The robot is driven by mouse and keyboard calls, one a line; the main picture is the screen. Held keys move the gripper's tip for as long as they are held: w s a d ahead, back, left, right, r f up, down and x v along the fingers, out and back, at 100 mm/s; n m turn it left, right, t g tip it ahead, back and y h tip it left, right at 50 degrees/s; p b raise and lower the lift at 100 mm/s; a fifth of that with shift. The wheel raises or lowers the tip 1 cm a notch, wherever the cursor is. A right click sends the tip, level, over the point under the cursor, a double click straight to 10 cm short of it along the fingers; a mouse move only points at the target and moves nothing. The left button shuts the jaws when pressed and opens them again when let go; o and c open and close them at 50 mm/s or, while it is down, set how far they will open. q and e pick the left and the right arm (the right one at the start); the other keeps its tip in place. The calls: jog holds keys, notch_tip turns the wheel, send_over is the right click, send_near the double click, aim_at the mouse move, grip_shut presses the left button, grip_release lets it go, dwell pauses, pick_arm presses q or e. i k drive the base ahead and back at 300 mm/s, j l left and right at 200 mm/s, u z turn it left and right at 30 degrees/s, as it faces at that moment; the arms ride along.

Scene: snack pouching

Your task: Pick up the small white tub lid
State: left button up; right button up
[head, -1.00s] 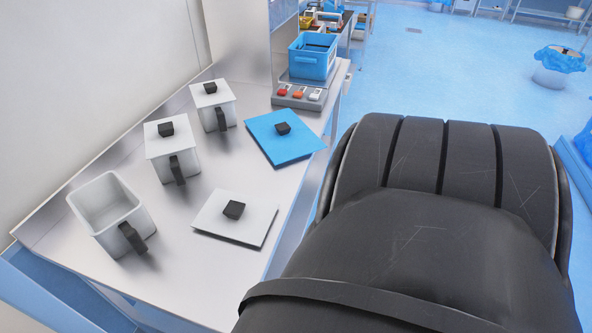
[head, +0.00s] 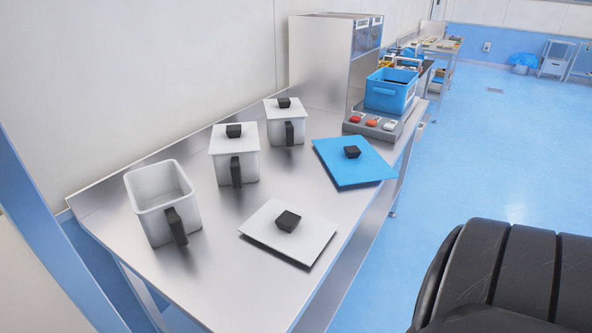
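The small white tub lid (head: 272,228) lies flat on the steel table, a white square plate with a black knob (head: 288,221) on top. An open, empty white tub (head: 153,203) with a black handle stands to its left. Two more white tubs, a middle one (head: 228,165) and a far one (head: 284,128), stand behind with white lids on. A blue lid (head: 359,168) with a black knob lies to the right, apart from the white lid. Neither of my grippers is in view.
The steel table (head: 225,292) has bare surface around the lid, which lies near the right edge. A blue bin (head: 391,90) sits on a grey unit with coloured buttons (head: 374,124) at the back. A tall steel cabinet (head: 322,60) stands behind. Blue floor is open to the right.

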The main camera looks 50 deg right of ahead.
aim_at(301, 235)
jog(key=i+l+z, duration=0.1)
jog(key=z, duration=1.3)
jog(key=i+j+z, duration=0.15)
jog(key=i+z, duration=0.15)
